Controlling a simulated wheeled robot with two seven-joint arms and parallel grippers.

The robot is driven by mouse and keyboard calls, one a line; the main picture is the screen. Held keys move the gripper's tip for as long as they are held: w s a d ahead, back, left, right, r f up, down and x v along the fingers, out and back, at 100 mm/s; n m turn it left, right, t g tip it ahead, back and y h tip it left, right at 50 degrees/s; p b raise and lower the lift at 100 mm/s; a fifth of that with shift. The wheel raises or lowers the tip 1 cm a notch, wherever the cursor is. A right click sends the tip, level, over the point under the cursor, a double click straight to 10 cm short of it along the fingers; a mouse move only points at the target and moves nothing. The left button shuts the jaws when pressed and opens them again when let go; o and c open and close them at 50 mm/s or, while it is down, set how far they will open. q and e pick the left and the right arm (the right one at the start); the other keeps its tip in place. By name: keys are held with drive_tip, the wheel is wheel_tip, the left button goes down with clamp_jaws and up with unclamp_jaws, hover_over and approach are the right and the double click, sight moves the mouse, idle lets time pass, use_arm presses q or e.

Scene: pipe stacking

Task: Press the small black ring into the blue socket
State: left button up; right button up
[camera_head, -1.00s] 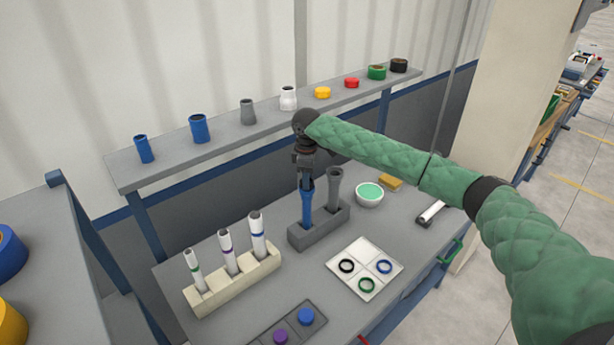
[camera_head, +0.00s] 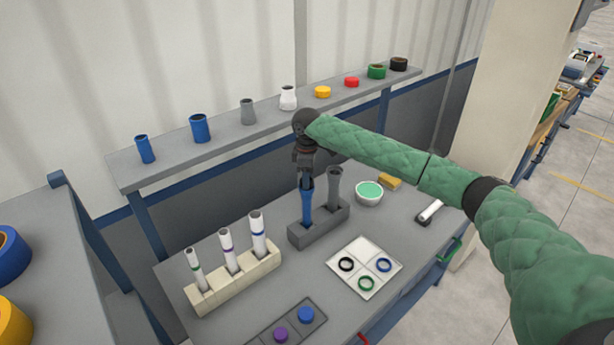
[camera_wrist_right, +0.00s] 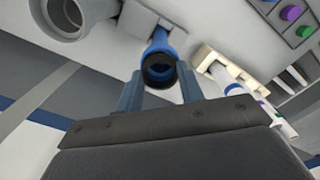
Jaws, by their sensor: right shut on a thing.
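The blue socket (camera_head: 307,204) stands upright in a grey holder (camera_head: 318,226), beside a grey socket (camera_head: 334,188). My right gripper (camera_head: 306,180) points down right above the blue socket's mouth. In the right wrist view the small black ring (camera_wrist_right: 159,72) sits between the fingertips of my right gripper (camera_wrist_right: 159,80), lined up with the mouth of the blue socket (camera_wrist_right: 157,43). The gripper is shut on the ring. I cannot tell how deep the ring sits in the mouth. My left gripper is not in view.
A white tray (camera_head: 343,284) holds a black, a blue and a green ring; its far cell is empty. A cream rack (camera_head: 236,287) with white tubes stands at left. A green-filled bowl (camera_head: 369,194) and a yellow block (camera_head: 390,181) lie behind. A shelf (camera_head: 222,139) of fittings runs above.

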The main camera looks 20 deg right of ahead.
drive_tip(key=shift+f+p, duration=0.2)
drive_tip(key=shift+p, duration=0.6)
idle(0.7)
drive_tip(key=o, duration=1.4)
drive_tip(key=shift+r, duration=0.15)
drive_tip(key=shift+r, duration=1)
wheel_tip(320, 180, up, 5)
drive_tip(key=shift+f, duration=0.15)
clamp_jaws()
